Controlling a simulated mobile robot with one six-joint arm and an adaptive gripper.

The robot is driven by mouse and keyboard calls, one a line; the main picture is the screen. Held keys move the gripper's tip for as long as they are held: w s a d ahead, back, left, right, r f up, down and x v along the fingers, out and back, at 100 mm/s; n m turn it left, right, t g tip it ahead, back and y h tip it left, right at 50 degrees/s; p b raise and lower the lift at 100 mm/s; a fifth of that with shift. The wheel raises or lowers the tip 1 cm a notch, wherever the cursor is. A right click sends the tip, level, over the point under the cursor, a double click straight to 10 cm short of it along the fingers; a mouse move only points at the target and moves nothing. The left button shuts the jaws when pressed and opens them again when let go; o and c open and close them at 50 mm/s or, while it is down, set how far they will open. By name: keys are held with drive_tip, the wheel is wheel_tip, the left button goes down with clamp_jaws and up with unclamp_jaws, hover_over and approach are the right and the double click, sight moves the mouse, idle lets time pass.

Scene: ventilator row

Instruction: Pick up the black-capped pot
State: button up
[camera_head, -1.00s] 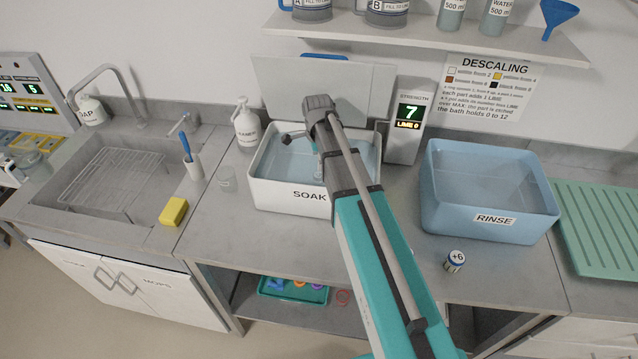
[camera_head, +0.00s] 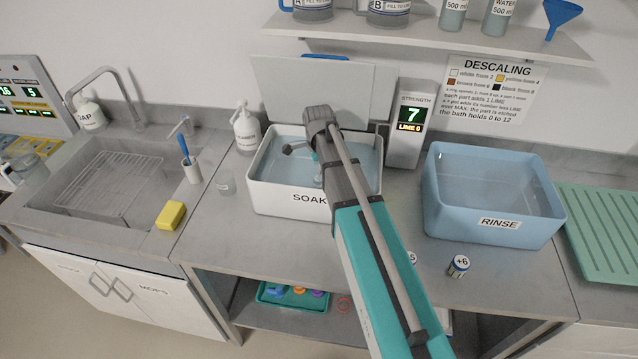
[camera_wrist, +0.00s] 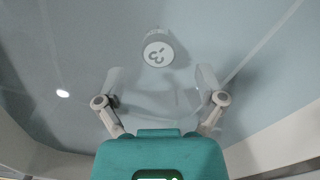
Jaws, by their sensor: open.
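My gripper (camera_wrist: 160,100) is open, its fingers spread wide. In the wrist view a small round pot (camera_wrist: 158,48) with a white top marked with what looks like a 3 lies beyond the fingertips, apart from them. In the head view my gripper is over or in the soak bath (camera_head: 275,198), mostly hidden by my arm. A small pot marked +6 (camera_head: 458,266), with a white top and dark bands, stands on the counter at right. Another pot (camera_head: 411,258), marked 5, is mostly hidden behind my arm. I cannot make out a clearly black cap.
The blue rinse tub (camera_head: 480,228) and green draining board (camera_head: 605,240) stand at right. The strength display (camera_head: 408,115) reads 7, lime 0. A shelf (camera_head: 430,45) overhangs the back.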

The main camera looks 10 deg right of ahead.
drive_tip(key=shift+s+f+b, duration=0.1)
drive_tip(key=shift+f+b, duration=2.2)
drive_tip(key=shift+f, duration=0.2)
drive_tip(key=shift+d, duration=0.1)
clamp_jaws()
